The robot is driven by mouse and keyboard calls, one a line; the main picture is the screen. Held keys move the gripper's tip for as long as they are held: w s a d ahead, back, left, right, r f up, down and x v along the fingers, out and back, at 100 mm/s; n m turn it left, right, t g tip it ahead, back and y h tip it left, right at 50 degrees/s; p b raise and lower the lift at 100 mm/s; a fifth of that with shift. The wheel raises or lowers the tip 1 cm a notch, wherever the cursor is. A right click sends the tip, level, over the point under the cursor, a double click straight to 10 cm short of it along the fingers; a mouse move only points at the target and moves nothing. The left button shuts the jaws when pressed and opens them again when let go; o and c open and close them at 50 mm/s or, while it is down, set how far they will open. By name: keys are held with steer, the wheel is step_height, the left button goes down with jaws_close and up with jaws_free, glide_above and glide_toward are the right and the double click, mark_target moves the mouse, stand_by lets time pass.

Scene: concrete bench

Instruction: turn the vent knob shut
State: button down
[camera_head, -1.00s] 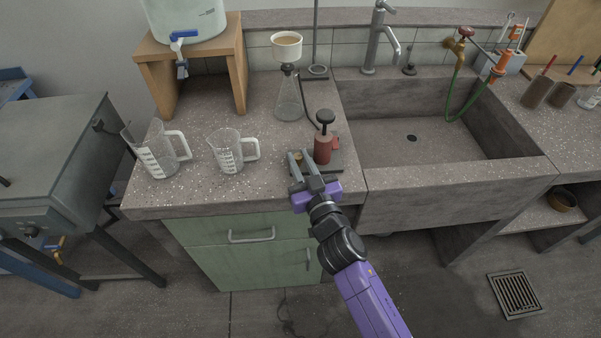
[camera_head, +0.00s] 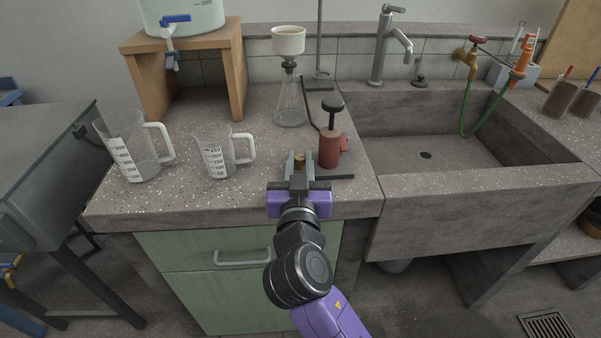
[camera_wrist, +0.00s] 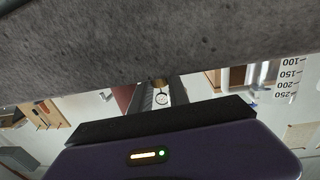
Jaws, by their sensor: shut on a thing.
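A small brass vent knob (camera_head: 299,161) sits low on the near left of the red hand pump (camera_head: 329,149), which has a black top handle and a dark base plate (camera_head: 336,177). My gripper (camera_head: 299,157) reaches in from the front edge of the bench, and its two fingers are shut on the knob, one on each side. In the wrist view the brass knob (camera_wrist: 158,83) shows between the fingers, partly hidden, above a small pale disc with dark marks. The knob's exact angle cannot be told.
A conical flask (camera_head: 290,106) with a white funnel (camera_head: 288,41) stands behind the pump, joined by a dark hose. Two measuring jugs, a large one (camera_head: 131,150) and a small one (camera_head: 215,156), stand left. The sink (camera_head: 425,180) lies right.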

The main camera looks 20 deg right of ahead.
steer(key=m+g+h+b, duration=0.1)
steer(key=m+h+b, duration=0.1)
steer(key=h+b, duration=0.1)
steer(key=a+m+g+h+b, duration=0.1)
steer(key=shift+w+f+g, duration=0.1)
steer(key=shift+f+g, duration=0.2)
steer(key=shift+f, duration=0.05)
steer(key=shift+w+r+m+g+h+b, duration=0.1)
steer(key=shift+m+g+h+b, duration=1.65)
steer(key=shift+m+g+h, duration=0.55)
steer(key=shift+g, duration=0.3)
steer(key=c, duration=1.5)
jaws_free()
steer(key=shift+r, duration=0.1)
steer(key=shift+p+v, duration=0.6)
steer(key=shift+v, duration=3.3)
